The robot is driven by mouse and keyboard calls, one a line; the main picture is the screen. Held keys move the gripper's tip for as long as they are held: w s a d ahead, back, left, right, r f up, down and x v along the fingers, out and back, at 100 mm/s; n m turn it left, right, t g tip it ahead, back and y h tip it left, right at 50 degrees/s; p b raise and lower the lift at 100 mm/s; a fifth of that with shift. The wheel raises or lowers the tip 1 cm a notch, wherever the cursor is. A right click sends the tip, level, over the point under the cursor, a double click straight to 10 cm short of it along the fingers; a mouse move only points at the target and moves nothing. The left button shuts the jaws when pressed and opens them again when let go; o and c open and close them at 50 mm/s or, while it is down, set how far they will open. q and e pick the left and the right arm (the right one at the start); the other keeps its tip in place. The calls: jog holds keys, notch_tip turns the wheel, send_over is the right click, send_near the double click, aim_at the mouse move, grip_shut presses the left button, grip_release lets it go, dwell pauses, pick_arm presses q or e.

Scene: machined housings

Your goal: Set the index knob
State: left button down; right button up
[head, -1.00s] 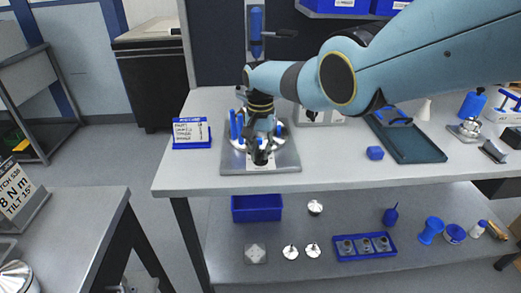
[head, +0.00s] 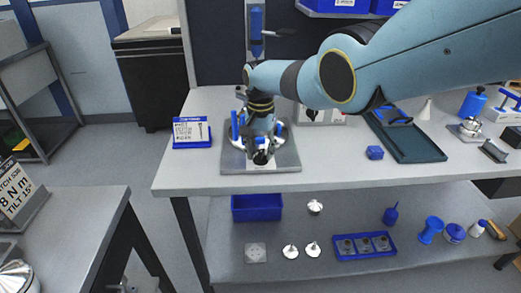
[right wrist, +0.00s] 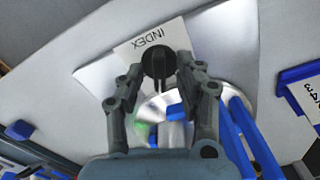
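The index knob (right wrist: 158,64) is black and round with a raised bar, beside a white label (right wrist: 135,48) reading INDEX. It also shows small and dark in the head view (head: 260,158). It sits at the front of a round silver housing (right wrist: 150,108) with blue posts, on a grey plate (head: 232,167) on the bench. My right gripper (right wrist: 160,66) is over the knob, one finger on each side, with narrow gaps and the bar not pinched. Contact with the rim cannot be told. My left gripper is not in view.
A blue-framed sign (head: 191,131) stands left of the plate. A blue block (head: 375,153) and a dark green tray (head: 412,142) lie to the right. A lower shelf holds a blue bin (head: 257,208) and several parts. The bench front between plate and block is clear.

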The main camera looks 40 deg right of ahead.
aim_at(261, 152)
jog(key=shift+r, duration=0.1)
notch_tip(261, 152, up, 12)
dwell(0.5)
dwell(0.4)
